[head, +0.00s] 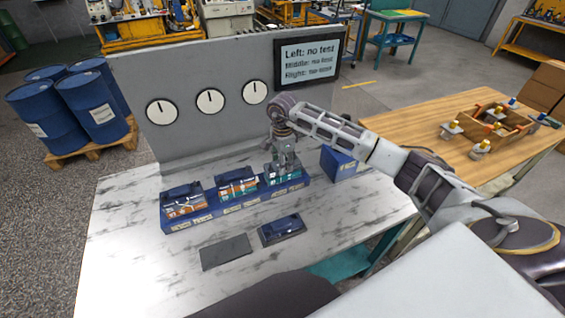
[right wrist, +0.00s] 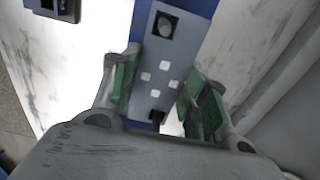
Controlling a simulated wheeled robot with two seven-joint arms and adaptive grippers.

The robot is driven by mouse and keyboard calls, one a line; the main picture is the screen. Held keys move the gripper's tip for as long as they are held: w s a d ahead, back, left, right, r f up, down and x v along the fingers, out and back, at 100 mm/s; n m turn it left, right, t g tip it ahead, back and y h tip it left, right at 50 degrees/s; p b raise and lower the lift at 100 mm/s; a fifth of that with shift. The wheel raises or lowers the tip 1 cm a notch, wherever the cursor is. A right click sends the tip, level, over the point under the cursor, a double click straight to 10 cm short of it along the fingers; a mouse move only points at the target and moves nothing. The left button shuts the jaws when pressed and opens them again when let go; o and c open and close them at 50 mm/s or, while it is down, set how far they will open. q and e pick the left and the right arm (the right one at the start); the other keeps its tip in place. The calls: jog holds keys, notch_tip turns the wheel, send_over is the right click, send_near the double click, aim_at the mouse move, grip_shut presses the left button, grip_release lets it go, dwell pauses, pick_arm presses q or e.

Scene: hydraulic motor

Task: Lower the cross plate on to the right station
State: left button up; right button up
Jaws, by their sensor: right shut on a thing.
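The cross plate (right wrist: 152,78) is a grey-blue plate with pale squares in a cross pattern and a dark round socket at one end. In the right wrist view it lies between the green pads of my right gripper (right wrist: 160,88), which is shut on it. In the head view my right gripper (head: 284,160) points down over the right station (head: 284,180), at the right end of the long blue base (head: 234,205). The fingers hide most of the plate there, and I cannot tell whether it touches the station. My left gripper is out of view.
The left station (head: 184,202) and middle station (head: 237,184) carry coloured blocks. A grey slab (head: 225,251) and a dark blue block (head: 282,230) lie in front. A blue box (head: 338,165) stands to the right. The gauge panel (head: 190,130) rises behind.

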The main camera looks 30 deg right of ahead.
jog(key=shift+f+b, duration=0.45)
jog(key=shift+f, duration=0.1)
dwell(1.1)
jog(key=o, duration=1.5)
jog(key=shift+r, duration=6)
